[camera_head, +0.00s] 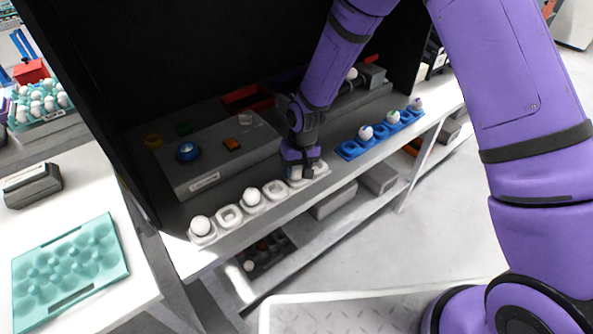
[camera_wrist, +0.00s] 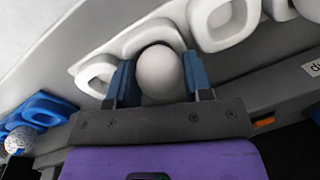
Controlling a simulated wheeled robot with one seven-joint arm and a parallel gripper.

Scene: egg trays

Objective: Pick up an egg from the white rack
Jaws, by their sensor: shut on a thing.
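The white rack (camera_head: 230,217) lies along the front of the shelf, a row of cups. One white egg (camera_head: 201,225) sits in its left end cup and another egg (camera_head: 251,196) sits nearer the middle. My gripper (camera_head: 301,173) is over the rack's right part, pointing down. In the wrist view, my gripper (camera_wrist: 158,82) has its blue fingers on both sides of a white egg (camera_wrist: 159,72) and is shut on it. The white rack (camera_wrist: 222,22) shows right behind that egg. I cannot tell whether the held egg is clear of its cup.
A blue rack (camera_head: 348,151) with several eggs stands to the right on the same shelf. A grey control box (camera_head: 205,165) with buttons is behind the white rack. A teal egg tray (camera_head: 70,270) lies on the left table. Dark cabinet walls enclose the shelf.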

